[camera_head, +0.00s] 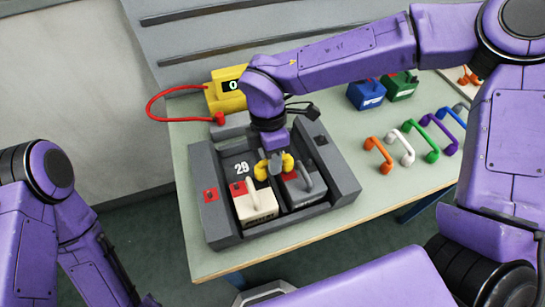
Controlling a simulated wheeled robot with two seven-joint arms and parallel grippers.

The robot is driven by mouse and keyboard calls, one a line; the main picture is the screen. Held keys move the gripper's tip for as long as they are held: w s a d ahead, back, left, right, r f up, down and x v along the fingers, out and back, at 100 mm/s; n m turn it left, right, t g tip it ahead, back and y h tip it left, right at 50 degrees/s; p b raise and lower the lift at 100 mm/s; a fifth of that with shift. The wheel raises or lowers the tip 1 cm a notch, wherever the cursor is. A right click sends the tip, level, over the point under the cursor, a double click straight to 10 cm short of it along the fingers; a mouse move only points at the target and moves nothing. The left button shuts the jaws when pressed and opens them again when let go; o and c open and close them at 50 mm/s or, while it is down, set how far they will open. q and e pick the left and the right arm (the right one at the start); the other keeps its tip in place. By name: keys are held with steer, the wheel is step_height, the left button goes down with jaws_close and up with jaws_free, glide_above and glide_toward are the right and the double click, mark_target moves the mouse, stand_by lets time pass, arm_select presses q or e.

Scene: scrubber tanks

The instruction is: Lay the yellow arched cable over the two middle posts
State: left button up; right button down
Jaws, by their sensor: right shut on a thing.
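The yellow arched cable (287,163) is in my right gripper (272,157), which points down and is shut on it. The cable is over the middle of the grey tray (222,240), above the far part of two blocks. One block is cream-white (256,207) and the other dark grey (305,192). I cannot tell whether the cable touches a post; the gripper and cable hide the posts there. My left arm runs off the bottom left, and its fingers are not visible.
A yellow box with a display (228,88) and a red cable (156,99) stand behind the tray. Orange (378,155), white, green and purple arched cables lie on the table at right. Blue (366,95) and green (402,87) boxes stand behind them. Bare table lies around the tray's front right.

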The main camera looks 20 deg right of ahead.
steer(key=shift+f+b, duration=0.8)
steer(key=shift+f, duration=0.3)
steer(key=shift+c, duration=2.4)
jaws_free()
steer(key=shift+r, duration=0.1)
step_height(320, 180, up, 9)
steer(key=p, duration=0.6)
steer(key=shift+f+p, duration=0.2)
steer(key=shift+p, duration=0.15)
steer(key=shift+f, duration=0.1)
